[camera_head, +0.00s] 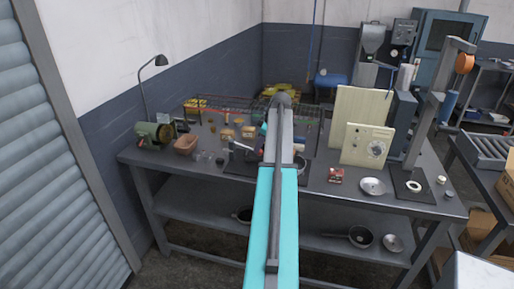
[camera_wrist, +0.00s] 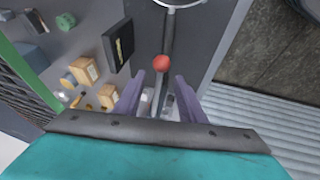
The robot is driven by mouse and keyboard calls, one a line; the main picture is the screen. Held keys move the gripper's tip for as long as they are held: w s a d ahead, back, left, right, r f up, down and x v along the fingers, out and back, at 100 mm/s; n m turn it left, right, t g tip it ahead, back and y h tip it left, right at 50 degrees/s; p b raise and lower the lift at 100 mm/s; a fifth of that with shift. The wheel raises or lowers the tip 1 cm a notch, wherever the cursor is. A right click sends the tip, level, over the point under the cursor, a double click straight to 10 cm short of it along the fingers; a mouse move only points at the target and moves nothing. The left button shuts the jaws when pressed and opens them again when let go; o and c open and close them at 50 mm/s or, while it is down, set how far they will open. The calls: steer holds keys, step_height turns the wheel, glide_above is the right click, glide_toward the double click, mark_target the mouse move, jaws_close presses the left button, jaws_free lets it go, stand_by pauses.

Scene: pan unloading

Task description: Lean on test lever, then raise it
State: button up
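In the wrist view, a red ball knob (camera_wrist: 161,63) shows just beyond my gripper (camera_wrist: 158,82), roughly in line with the gap between its two purple fingers. A grey rod (camera_wrist: 168,35) runs from near the knob toward a pale ring at the top edge. The knob looks like the end of the test lever, but I cannot tell for sure. The fingers stand apart with nothing clearly held between them. I cannot tell whether they touch the knob. In the head view, my arm hides the gripper and most of this spot.
The workbench (camera_head: 400,203) carries several small blocks, a lamp (camera_head: 160,61), a green machine (camera_head: 153,134), a cream dial panel (camera_head: 367,146) and a metal dish (camera_head: 372,186). A tall stand with an orange knob (camera_head: 465,63) rises at the right. Pans sit on the lower shelf.

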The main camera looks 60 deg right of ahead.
steer(key=shift+p+x, duration=0.5)
steer(key=shift+x, duration=1.45)
jaws_close()
